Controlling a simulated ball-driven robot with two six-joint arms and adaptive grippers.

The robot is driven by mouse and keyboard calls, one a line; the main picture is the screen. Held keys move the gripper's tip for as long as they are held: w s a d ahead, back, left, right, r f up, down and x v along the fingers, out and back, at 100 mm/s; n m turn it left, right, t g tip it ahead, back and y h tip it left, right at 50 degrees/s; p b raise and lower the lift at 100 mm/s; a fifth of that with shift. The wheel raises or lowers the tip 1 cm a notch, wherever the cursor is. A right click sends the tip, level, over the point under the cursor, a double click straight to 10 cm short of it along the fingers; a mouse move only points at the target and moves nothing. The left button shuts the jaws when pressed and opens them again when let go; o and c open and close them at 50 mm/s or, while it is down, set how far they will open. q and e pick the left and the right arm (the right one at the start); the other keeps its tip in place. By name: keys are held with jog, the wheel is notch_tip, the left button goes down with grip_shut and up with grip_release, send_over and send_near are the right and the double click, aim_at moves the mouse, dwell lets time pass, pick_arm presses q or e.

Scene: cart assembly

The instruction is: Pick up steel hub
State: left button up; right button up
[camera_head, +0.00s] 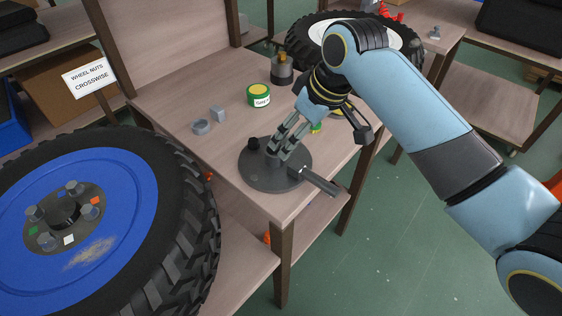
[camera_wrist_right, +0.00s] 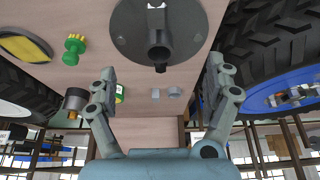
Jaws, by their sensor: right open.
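A dark grey round disc (camera_head: 257,175) lies on the wooden bench, with a raised centre, a small black knob and a dark bar sticking out at lower right. I take it to be the steel hub, but cannot be sure. In the right wrist view the disc (camera_wrist_right: 130,30) is at the top, with a dark cylinder at its middle. My right gripper (camera_head: 322,138) is above the disc with its fingers spread, one finger covering part of it. In the right wrist view the gripper (camera_wrist_right: 160,78) is open and empty. My left gripper is not in view.
A grey ring (camera_head: 202,127) and small grey block (camera_head: 218,115) lie left of the disc. A green tin (camera_head: 259,97) and grey cup (camera_head: 282,72) stand behind. A blue-rimmed wheel (camera_head: 110,190) fills the left. Another tyre (camera_head: 302,40) is at the back. The bench's front edge is close.

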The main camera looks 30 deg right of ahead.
aim_at(289, 166)
jog(key=x, duration=0.7)
jog(key=b+x, duration=0.1)
jog(key=x, duration=0.3)
jog(key=shift+w+r, duration=0.2)
jog(key=shift+w, duration=0.1)
grip_shut()
jog(key=shift+w+r, duration=0.1)
